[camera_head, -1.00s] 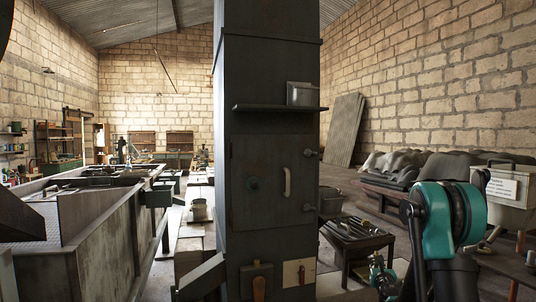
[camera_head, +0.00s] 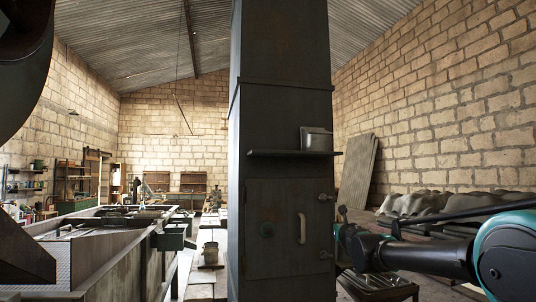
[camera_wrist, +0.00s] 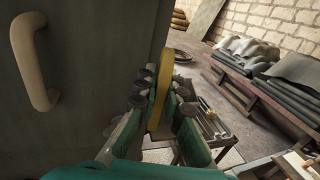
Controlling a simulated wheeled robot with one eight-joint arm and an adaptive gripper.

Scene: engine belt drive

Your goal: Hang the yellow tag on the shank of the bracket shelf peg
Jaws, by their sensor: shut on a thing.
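The yellow tag (camera_wrist: 161,88) shows in the wrist view as a thin upright strip between my fingers. My gripper (camera_wrist: 158,82) is shut on it, beside the edge of the dark panel. In the head view my arm reaches in from the right, and its end is close to the right side of the dark column; the tag cannot be made out there. The bracket shelf (camera_head: 262,153) juts from the column above the door, up and left of my arm's end. I cannot pick out the peg or its shank in either view.
The dark column (camera_head: 282,110) has a door with a pale handle (camera_head: 302,228), also large in the wrist view (camera_wrist: 36,62). A metal box (camera_head: 316,139) stands on the shelf. A low table (camera_wrist: 212,125) with tools stands below right.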

